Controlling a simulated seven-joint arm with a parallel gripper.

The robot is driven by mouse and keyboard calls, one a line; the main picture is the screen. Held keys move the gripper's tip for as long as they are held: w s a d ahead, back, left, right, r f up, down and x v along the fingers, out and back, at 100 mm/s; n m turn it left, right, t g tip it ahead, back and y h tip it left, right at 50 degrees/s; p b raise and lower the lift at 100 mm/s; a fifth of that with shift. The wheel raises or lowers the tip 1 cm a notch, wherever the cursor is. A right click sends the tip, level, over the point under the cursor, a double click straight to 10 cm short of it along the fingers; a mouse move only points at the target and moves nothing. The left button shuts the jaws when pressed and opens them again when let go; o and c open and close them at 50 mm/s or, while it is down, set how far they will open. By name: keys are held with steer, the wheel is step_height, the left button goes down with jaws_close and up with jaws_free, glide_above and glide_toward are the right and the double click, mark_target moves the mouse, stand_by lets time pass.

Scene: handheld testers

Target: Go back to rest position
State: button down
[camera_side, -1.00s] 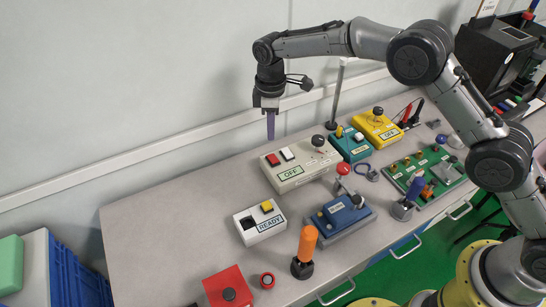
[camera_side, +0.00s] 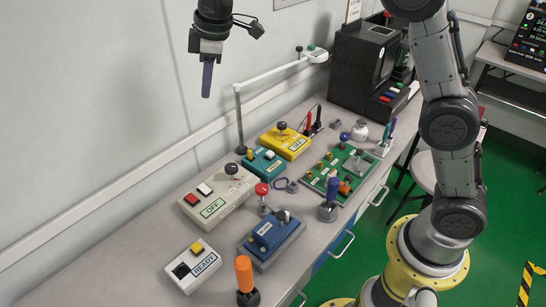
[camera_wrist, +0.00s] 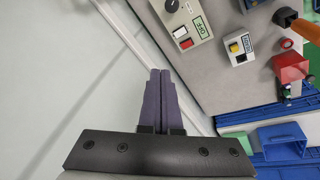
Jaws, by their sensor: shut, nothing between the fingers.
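My gripper (camera_side: 207,80) hangs in the upper left of the side view, pointing down, well above the bench and near the wall. Its two purple fingers are together with nothing between them; the wrist view shows the closed fingers (camera_wrist: 160,100) as well. No object touches it. The cream OFF tester (camera_side: 218,198) sits on the bench below, and it also shows in the wrist view (camera_wrist: 184,22).
The bench holds a READY box (camera_side: 193,265), a blue tester (camera_side: 271,238), a teal box (camera_side: 262,166), a yellow box (camera_side: 285,142) and a green board (camera_side: 338,172). A lamp arm (camera_side: 270,75) reaches over the back edge. Space around my gripper is clear.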

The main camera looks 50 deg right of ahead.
steer(key=s+d+r+m+t, duration=0.1)
steer(key=s+d+r+m, duration=0.1)
steer(key=s+d+r, duration=0.5)
steer(key=s+d+r+m+t, duration=0.1)
steer(key=s+d+r+m, duration=0.1)
steer(key=s, duration=0.9)
steer(key=s+d+f+m, duration=0.1)
steer(key=s+f+m, duration=0.2)
steer(key=s+f, duration=0.2)
steer(key=s+d+f+m, duration=0.2)
steer(key=s+f, duration=0.4)
steer(key=s, duration=0.6)
steer(key=shift+f+m+h, duration=0.25)
steer(key=shift+m+h, duration=0.15)
steer(key=shift+m, duration=0.2)
